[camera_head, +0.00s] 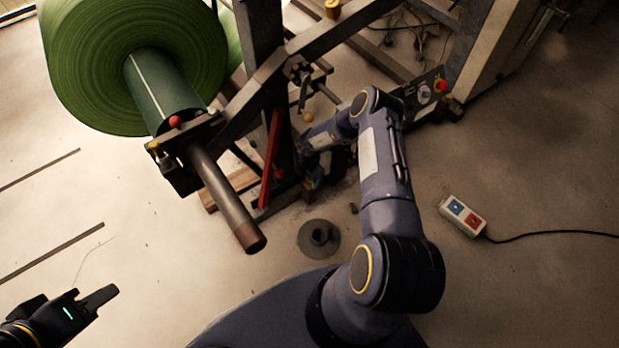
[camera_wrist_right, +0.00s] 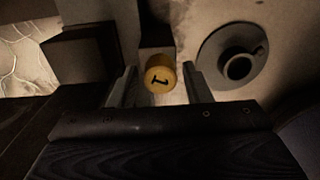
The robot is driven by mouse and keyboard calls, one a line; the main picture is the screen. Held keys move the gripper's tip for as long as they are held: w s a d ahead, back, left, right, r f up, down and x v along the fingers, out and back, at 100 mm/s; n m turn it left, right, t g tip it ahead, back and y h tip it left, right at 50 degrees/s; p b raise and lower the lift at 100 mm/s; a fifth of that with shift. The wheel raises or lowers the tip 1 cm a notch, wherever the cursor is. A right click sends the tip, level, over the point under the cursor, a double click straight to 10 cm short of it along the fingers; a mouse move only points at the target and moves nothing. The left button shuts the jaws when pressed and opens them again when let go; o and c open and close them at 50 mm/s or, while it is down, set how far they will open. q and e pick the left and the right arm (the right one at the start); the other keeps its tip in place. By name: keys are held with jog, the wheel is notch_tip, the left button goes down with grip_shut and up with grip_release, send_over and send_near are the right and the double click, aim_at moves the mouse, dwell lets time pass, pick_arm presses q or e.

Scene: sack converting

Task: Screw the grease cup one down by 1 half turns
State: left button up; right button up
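Grease cup one is a yellow round cap (camera_wrist_right: 160,80) marked "1", seen in the right wrist view in front of a dark block. My right gripper (camera_wrist_right: 159,68) is open, with one finger on either side of the cap in the picture and a narrow gap showing on each side. I cannot tell how deep the cap sits between the fingers. In the head view my right gripper (camera_head: 313,178) is low beside the machine frame, and the cap is not discernible there. My left gripper (camera_head: 72,303) is at the lower left, away from the machine; its opening is unclear.
A green roll (camera_head: 135,60) on a shaft (camera_head: 226,200) stands at the left. A red bar (camera_head: 271,158) is left of my right gripper. A dark flanged disc (camera_head: 319,239) lies on the floor, also in the wrist view (camera_wrist_right: 232,55). A button box (camera_head: 462,215) lies right.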

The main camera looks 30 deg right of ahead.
jog(key=shift+o, duration=0.5)
notch_tip(320, 180, up, 6)
jog(key=p, duration=0.2)
jog(key=shift+r+p, duration=0.25)
jog(key=shift+p, duration=0.15)
jog(key=shift+r, duration=0.65)
